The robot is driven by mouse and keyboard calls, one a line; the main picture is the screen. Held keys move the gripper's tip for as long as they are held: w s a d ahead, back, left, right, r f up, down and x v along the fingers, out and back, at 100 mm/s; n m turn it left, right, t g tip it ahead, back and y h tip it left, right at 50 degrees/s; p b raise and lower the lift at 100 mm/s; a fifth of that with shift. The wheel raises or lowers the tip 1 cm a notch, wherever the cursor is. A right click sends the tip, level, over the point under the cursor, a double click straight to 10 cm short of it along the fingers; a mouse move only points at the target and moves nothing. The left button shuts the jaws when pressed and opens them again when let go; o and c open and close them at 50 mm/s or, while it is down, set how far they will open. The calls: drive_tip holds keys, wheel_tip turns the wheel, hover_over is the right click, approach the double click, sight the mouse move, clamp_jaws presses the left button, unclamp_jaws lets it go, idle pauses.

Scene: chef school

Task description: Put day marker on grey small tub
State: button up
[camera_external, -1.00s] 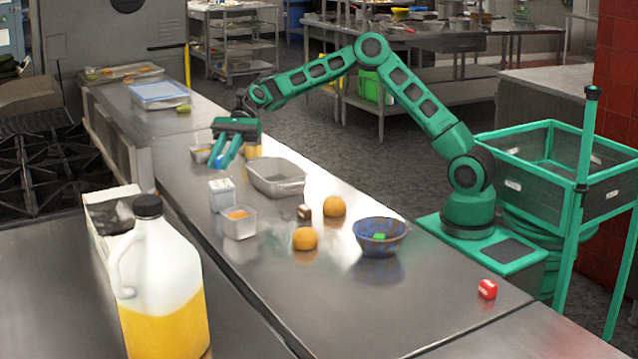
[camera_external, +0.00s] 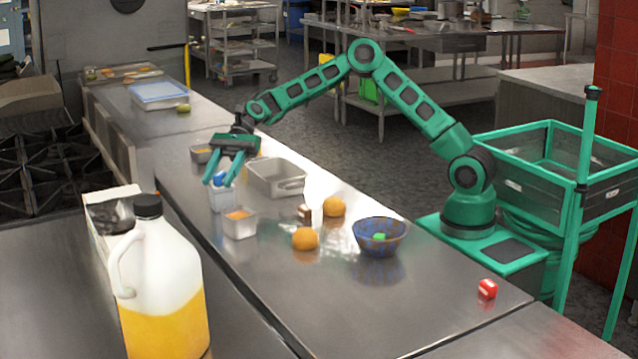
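My gripper (camera_external: 220,181) points down at the far left part of the counter. A small blue block (camera_external: 220,178), which looks like the day marker, sits between its fingertips and appears held. Just below it stands a small whitish container (camera_external: 222,200); I cannot tell whether the block touches it. A grey small tub (camera_external: 239,224) with orange contents stands just nearer the camera. A larger grey tub (camera_external: 276,189) stands to the right of my gripper. The fingers partly hide the blue block.
Two orange round items (camera_external: 305,239) and a small brown item (camera_external: 304,213) lie right of the tubs. A blue patterned bowl (camera_external: 380,247) holds a green piece. A red block (camera_external: 487,289) lies near the right edge. A large jug (camera_external: 160,290) stands in front.

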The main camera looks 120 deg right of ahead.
drive_tip(key=v, duration=1.2)
drive_tip(key=shift+a+r, duration=0.1)
drive_tip(key=shift+r, duration=0.05)
idle(0.4)
